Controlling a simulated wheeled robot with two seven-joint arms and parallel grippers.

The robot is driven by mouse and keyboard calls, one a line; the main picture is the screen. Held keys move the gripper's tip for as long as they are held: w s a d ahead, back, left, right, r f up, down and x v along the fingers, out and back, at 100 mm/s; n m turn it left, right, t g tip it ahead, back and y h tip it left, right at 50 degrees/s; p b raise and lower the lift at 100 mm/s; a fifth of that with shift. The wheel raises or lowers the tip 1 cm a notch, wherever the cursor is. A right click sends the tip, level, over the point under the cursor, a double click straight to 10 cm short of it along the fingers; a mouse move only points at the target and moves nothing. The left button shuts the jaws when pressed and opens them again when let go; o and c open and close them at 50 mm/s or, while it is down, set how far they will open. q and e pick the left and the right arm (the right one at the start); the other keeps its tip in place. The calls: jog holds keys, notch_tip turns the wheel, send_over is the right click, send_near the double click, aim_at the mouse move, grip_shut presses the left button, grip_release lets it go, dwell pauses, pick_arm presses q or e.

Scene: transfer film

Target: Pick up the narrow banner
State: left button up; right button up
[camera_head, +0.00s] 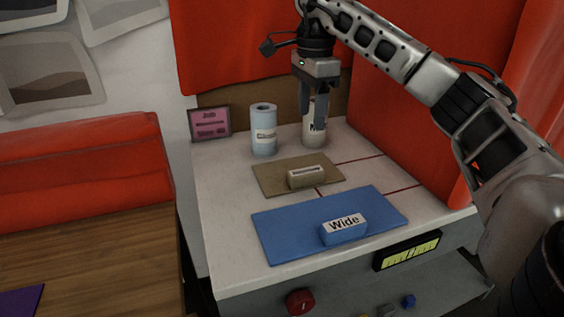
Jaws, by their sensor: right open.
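Two upright rolls stand at the back of the white machine top. The cream roll (314,139) has a dark-lettered label, mostly hidden by my fingers; only an "N"-like letter shows, so I cannot read it fully. The pale blue roll (264,146) to its left has a label too small to read. My right gripper (312,112) points down with its fingers apart, in front of or around the upper part of the cream roll; I cannot tell which. My left gripper is not in view.
A tan mat (270,180) carries a beige labelled block (306,177). Nearer, a blue mat (288,243) carries a blue block (344,231) marked "Wide". A pink framed sign (209,122) stands at the back left. Red curtains hang behind and right.

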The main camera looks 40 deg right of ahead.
send_over(306, 171)
jog(key=f, duration=0.9)
jog(key=shift+s+d+f+b, duration=0.15)
jog(key=shift+s+f+b, duration=0.05)
jog(key=shift+f+b, duration=0.15)
jog(key=shift+w+f+p, duration=0.15)
jog(key=shift+f+p, duration=0.25)
jog(key=shift+f, duration=2.6)
jog(key=shift+c, duration=0.3)
jog(key=c, duration=1.1)
